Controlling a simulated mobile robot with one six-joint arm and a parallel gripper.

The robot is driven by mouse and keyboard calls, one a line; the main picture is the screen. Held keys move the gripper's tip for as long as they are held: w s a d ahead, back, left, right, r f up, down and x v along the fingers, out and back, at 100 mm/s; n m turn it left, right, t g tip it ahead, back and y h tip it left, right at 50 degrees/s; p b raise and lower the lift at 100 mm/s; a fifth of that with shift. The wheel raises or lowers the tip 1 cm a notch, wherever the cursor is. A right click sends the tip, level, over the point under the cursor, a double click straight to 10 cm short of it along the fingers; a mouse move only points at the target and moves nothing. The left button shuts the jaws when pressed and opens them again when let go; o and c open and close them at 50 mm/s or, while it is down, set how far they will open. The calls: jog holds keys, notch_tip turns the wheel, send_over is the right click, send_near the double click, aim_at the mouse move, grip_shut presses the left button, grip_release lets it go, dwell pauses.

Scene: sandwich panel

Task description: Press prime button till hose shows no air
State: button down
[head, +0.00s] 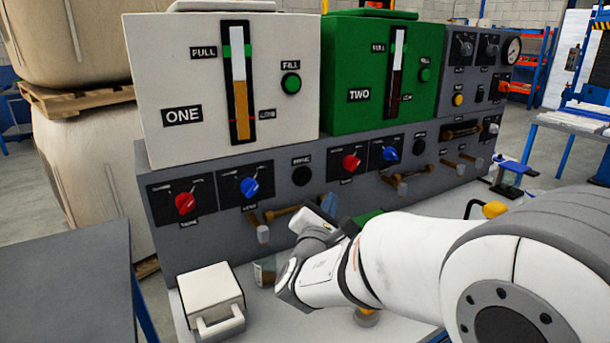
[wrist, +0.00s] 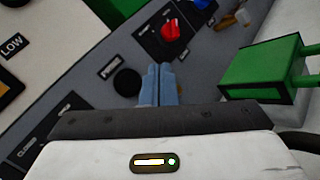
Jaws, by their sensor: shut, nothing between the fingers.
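A round black button (wrist: 127,82) beside a small label, seemingly PRIME, is on the grey panel in the wrist view. In the head view it is below the white tank ONE (head: 175,70), as the button (head: 301,175). My gripper (wrist: 160,70) is shut and empty, its blue fingers just right of the button in the wrist picture. Whether they touch the panel I cannot tell. In the head view the gripper (head: 328,204) is partly hidden by my arm, below and right of this button. A second black button (head: 419,146) is under the green tank TWO (head: 350,60). I cannot make out a clear hose or air in it.
Red (head: 185,203) and blue (head: 249,187) knobs sit left of the first button. Brass pipework with a pale handle (head: 262,233) juts out below. A white lidded box (head: 210,292) stands on the front shelf. A green box (wrist: 262,70) is right of my fingers.

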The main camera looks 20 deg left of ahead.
aim_at(310, 175)
jog(key=shift+w, duration=0.15)
jog(key=shift+w+a+p, duration=0.6)
jog(key=shift+w+a, duration=0.8)
jog(key=shift+a, duration=0.25)
jog(key=shift+w+a+p, duration=0.55)
jog(key=shift+w+a, duration=0.85)
jog(key=shift+a, duration=0.25)
jog(key=shift+w+a, duration=0.25)
jog(key=shift+a, duration=0.05)
jog(key=shift+w+a+b, duration=0.25)
jog(key=shift+a+b, duration=0.05)
jog(key=shift+b, duration=0.05)
dwell(0.4)
jog(key=shift+d, duration=0.1)
jog(key=shift+s+d+b, duration=0.5)
jog(key=shift+b, duration=0.15)
